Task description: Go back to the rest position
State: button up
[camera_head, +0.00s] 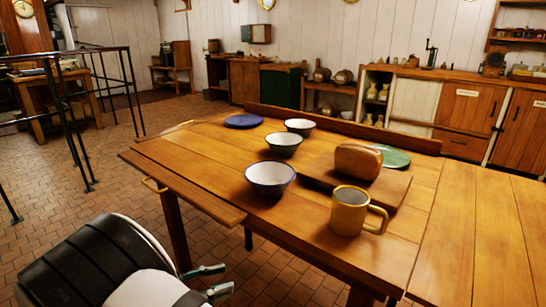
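My gripper (213,281) shows at the lower left, low in front of the table's near left side. Its two fingertips are apart with nothing visible between them. My black and white arm link fills the bottom left corner and hides part of the gripper's body. The wooden table (190,180) stands to the right of the gripper, clear of it.
The table carries a yellow mug (348,211), a bread loaf (358,161) on a board (315,174), bowls (270,178), a blue plate (243,120) and a green plate (393,157). A black railing (75,118) stands left. Tiled floor (50,215) lies open between.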

jog(key=s+d+r+m+g+y, duration=0.3)
jog(key=d+r+m+g, duration=0.25)
jog(key=d+r, duration=0.55)
jog(key=s+d+r+m+g+y, duration=0.35)
jog(key=d+r+m, duration=0.35)
jog(key=d, duration=0.6)
jog(key=s+d+r+m+t+y, duration=0.1)
jog(key=s+d+m+y, duration=0.15)
jog(key=s, duration=0.45)
jog(key=s+d+m+y, duration=0.2)
jog(key=s+m+y, duration=0.15)
jog(key=s, duration=0.45)
jog(key=s+d+r+m+t+y, duration=0.1)
jog(key=s+d+m+y, duration=0.2)
jog(key=s, duration=0.4)
notch_tip(320, 180, up, 27)
jog(key=t+p, duration=0.4)
jog(key=p, duration=2.1)
jog(key=shift+d+m+h+p, duration=0.25)
jog(key=shift+m+h+p, duration=0.1)
jog(key=shift+p, duration=0.05)
